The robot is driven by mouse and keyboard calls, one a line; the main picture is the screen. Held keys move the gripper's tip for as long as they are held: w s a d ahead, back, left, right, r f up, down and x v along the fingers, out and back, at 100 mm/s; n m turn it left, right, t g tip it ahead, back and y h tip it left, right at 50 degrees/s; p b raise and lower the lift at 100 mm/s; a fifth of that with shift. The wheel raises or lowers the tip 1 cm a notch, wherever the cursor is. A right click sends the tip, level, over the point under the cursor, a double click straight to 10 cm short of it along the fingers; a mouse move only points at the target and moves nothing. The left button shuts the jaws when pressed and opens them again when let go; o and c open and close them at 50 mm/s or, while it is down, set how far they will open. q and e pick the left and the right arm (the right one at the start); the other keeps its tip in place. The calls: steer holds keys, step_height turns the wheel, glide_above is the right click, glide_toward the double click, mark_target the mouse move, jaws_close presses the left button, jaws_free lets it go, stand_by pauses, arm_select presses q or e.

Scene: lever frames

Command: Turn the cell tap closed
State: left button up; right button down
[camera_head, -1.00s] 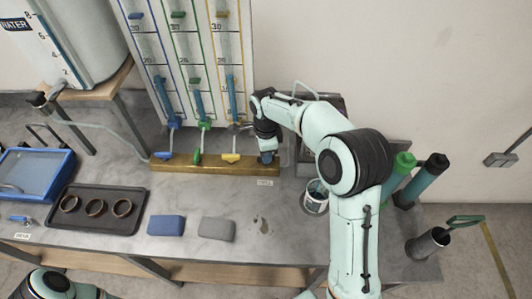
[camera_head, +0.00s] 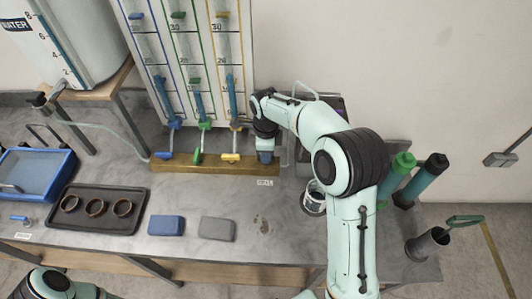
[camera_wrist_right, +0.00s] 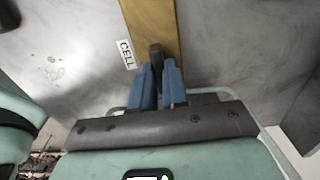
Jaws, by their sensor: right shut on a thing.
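The brass manifold bar (camera_head: 215,167) lies along the back of the bench, with blue, green and yellow tap levers on it. At its right end is the cell tap, next to the CELL label (camera_head: 265,183). In the right wrist view the cell tap's dark lever (camera_wrist_right: 155,56) stands between the blue fingertips, beside the CELL label (camera_wrist_right: 126,55). My right gripper (camera_head: 265,157) is shut on this lever; it also shows in the wrist view (camera_wrist_right: 158,75). The gripper hides most of the tap in the head view. My left gripper is out of view; only part of my left arm shows at the bottom left.
A panel with coloured tubes (camera_head: 190,60) stands behind the bar. Blue (camera_head: 166,225) and grey (camera_head: 216,229) blocks and a dark tray (camera_head: 90,222) with rings lie in front. Green-capped (camera_head: 397,175) and black-capped cylinders stand at right.

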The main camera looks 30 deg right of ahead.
steer(key=c, duration=1.1)
jaws_free()
steer(key=shift+c, duration=0.2)
steer(key=shift+r, duration=0.1)
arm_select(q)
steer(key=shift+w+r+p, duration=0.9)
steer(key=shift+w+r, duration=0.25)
arm_select(e)
step_height(320, 180, up, 13)
steer(key=shift+r, duration=0.15)
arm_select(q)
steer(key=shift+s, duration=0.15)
